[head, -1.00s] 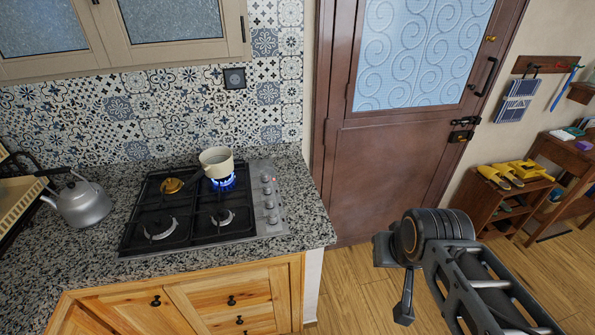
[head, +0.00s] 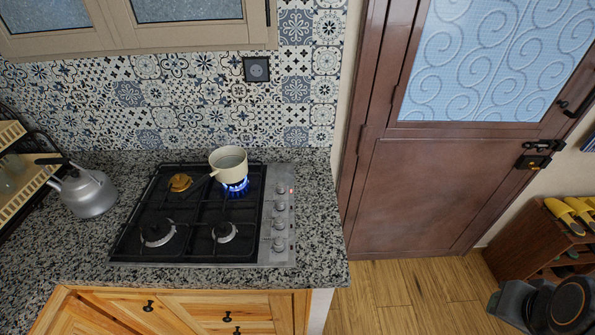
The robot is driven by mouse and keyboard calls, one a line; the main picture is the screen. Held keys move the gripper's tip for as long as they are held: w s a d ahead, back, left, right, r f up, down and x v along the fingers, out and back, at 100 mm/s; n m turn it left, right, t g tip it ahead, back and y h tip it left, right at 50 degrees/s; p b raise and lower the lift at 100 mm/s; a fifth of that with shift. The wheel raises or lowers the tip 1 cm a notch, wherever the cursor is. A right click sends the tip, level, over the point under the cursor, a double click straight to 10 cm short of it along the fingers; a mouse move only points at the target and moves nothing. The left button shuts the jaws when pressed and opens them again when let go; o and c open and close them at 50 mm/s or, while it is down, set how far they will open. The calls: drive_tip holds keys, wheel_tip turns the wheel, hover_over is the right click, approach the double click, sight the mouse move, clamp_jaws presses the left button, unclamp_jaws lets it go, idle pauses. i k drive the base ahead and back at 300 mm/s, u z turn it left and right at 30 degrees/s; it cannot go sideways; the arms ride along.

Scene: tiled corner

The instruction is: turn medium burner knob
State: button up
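The stove (head: 258,248) is set in a granite counter, with a column of silver knobs (head: 279,226) along its right side. Which knob belongs to the medium burner cannot be told. A small red light shows near the top knob. A cream pot (head: 229,162) sits over the back right burner, where a blue flame (head: 236,187) burns. The back left burner has a brass cap (head: 180,182). The two front burners show no flame. Part of my arm shows at the lower right edge, well apart from the stove; my gripper's fingers are not in view.
A grey kettle (head: 87,192) stands on the counter left of the stove, beside a dish rack (head: 18,182). Wooden drawers (head: 232,315) are below the counter. A brown door (head: 415,185) stands right of it. The wooden floor (head: 400,297) before the door is clear.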

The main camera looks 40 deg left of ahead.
sight(280, 190)
drive_tip(key=i, duration=2.4)
drive_tip(key=u, duration=3.95)
drive_tip(key=i, duration=0.5)
drive_tip(key=u, duration=0.1)
